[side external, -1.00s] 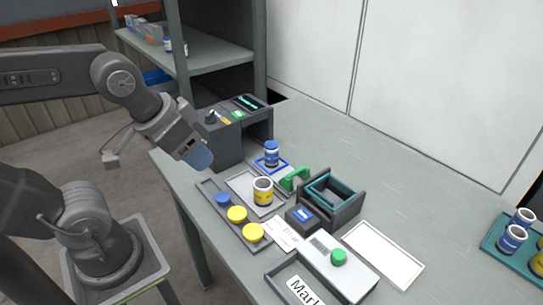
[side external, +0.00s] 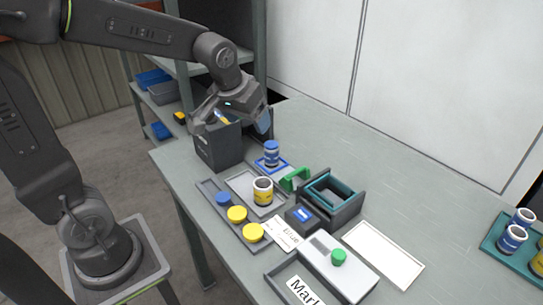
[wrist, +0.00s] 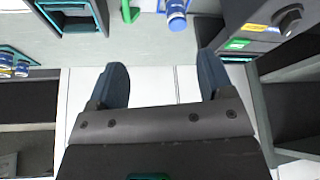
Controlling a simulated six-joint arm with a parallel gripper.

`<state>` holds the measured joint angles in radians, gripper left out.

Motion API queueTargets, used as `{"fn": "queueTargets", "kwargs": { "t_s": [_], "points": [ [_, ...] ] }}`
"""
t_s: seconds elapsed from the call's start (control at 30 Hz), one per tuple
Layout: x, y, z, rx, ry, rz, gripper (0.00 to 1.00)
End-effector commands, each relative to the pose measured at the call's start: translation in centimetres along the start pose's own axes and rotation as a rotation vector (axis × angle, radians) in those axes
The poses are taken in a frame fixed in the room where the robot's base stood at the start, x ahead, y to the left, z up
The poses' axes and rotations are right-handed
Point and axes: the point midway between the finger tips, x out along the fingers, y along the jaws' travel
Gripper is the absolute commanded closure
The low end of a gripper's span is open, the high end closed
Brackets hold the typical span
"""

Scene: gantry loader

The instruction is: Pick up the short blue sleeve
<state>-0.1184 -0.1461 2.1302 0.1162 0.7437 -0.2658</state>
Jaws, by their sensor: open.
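A blue sleeve with a white band (side external: 271,153) stands upright on a blue-outlined square, in front of the dark machine. It also shows at the top of the wrist view (wrist: 177,14). More blue sleeves with white bands (side external: 513,239) stand in a teal tray (side external: 490,246) at the far right; I cannot tell which is the short one. My gripper (side external: 265,122) is above the bench, over the machine and behind the nearer sleeve. In the wrist view its fingers (wrist: 163,78) are apart with nothing between them.
A dark machine (side external: 217,150) stands close below my gripper. A yellow-banded can (side external: 263,190), a green clip (side external: 295,178) and a teal-lined holder (side external: 333,194) stand nearby. A long tray (side external: 207,191) holds blue and yellow discs. The bench's back right is clear.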

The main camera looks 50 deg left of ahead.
Motion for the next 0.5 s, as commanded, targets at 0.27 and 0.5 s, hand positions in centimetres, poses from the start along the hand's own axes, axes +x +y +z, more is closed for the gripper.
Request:
{"fn": "queueTargets", "kwargs": {
  "t_s": [0.27, 0.5],
  "points": [
    [6.9, -1.4, -4.8, -0.119, -0.03, -0.054, 0.26],
    [9.6, -1.7, -5.3, -0.136, -0.035, -0.062, 0.26]
  ]
}}
